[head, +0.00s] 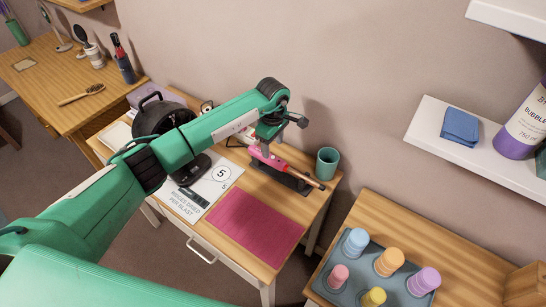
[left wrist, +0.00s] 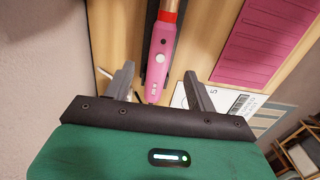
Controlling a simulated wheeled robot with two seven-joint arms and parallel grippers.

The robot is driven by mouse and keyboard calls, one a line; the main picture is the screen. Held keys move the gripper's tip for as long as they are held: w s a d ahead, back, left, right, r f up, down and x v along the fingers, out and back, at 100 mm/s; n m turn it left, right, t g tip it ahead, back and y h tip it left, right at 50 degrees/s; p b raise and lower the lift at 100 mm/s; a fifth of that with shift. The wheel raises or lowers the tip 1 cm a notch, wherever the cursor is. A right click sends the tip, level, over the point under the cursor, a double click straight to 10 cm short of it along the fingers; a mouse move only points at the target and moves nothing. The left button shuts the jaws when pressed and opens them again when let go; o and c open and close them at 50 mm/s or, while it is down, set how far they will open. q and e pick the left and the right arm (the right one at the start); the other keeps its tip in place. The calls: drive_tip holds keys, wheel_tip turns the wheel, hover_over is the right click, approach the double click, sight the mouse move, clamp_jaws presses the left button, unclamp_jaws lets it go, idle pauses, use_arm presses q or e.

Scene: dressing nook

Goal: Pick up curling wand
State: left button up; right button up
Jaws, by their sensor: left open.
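The curling wand (head: 275,162) has a pink handle and a copper-coloured barrel pointing right. It lies on a dark stand (head: 292,182) near the back of the small table. My left gripper (head: 266,146) is just above the pink handle. In the left wrist view the wand's handle (left wrist: 161,54) lies between the two spread fingers of my left gripper (left wrist: 158,72), with a gap on each side. The gripper is open and holds nothing. My left arm hides part of the table behind it. My right gripper is out of view.
A teal cup (head: 327,163) stands right of the wand's tip. A magenta mat (head: 255,226) and a printed card (head: 218,182) lie in front. A black rounded object (head: 158,113) stands left. A tray of coloured bottles (head: 345,284) is on the right-hand table.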

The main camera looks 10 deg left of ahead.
sight(273, 157)
use_arm(q)
drive_tip(key=shift+f, duration=0.7)
wheel_tip(273, 157, down, 4)
drive_tip(key=shift+s+d+f+p, duration=0.1)
drive_tip(key=shift+p, duration=1.1)
drive_tip(key=shift+f, duration=0.55)
clamp_jaws()
